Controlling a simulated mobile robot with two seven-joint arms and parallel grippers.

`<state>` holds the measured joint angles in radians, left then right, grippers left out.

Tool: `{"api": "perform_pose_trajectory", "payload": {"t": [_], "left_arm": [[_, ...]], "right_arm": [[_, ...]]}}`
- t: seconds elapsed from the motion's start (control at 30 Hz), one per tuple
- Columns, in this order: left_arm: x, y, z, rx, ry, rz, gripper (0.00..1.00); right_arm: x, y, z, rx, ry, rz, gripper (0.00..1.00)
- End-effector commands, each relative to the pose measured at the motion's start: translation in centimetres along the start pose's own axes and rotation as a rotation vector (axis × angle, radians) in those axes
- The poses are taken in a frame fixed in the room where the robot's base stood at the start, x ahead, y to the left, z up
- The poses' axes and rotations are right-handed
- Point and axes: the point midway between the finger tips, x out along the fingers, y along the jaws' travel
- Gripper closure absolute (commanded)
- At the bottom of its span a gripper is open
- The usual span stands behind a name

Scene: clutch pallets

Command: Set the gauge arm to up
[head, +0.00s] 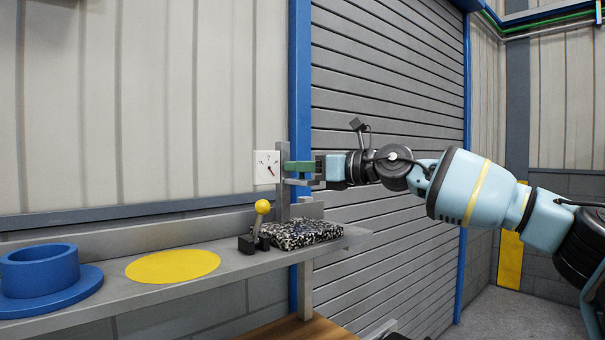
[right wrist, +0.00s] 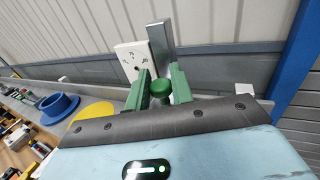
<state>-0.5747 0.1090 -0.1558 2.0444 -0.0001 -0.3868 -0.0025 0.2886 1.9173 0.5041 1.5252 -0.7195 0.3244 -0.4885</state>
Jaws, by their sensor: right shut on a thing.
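The gauge shows as a white dial plate (head: 266,167) with small dark marks, beside an upright grey post (head: 283,195) above the shelf's back edge. Both also show in the right wrist view, the plate (right wrist: 128,58) left of the post (right wrist: 161,46). My right gripper (head: 300,168) is at the post, reaching in from the right. My left gripper is not in view.
The grey shelf (head: 205,279) holds a blue flanged ring (head: 40,281), a flat yellow disc (head: 173,266), a yellow-ball lever (head: 262,207) on a black base and a speckled block (head: 300,233). The block and lever stand below my right gripper. A roller shutter is behind my arm.

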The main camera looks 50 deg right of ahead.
Motion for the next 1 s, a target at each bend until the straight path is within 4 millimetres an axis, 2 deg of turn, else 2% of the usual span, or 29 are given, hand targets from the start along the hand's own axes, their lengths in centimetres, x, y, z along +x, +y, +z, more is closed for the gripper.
{"api": "perform_pose_trajectory", "payload": {"t": [0.03, 0.27, 0.3, 0.43, 0.77, 1.0], "left_arm": [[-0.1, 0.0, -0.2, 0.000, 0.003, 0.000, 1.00], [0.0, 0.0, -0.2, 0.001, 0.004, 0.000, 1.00], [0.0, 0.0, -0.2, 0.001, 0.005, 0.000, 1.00], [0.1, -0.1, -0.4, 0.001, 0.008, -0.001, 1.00], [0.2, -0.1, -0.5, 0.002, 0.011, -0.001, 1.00], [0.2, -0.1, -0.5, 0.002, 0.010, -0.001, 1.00]], "right_arm": [[-0.1, 0.0, 0.9, -0.003, -0.008, -0.003, 1.00], [-0.1, -0.1, 1.1, -0.002, -0.014, -0.004, 1.00], [-0.1, -0.1, 1.1, -0.003, -0.014, -0.004, 0.73], [-0.1, 0.0, 0.9, -0.002, -0.011, -0.003, 0.58], [-0.2, 0.0, 0.8, -0.002, -0.007, -0.002, 0.58], [-1.6, -0.1, 0.9, -0.002, -0.010, -0.003, 0.58]]}}
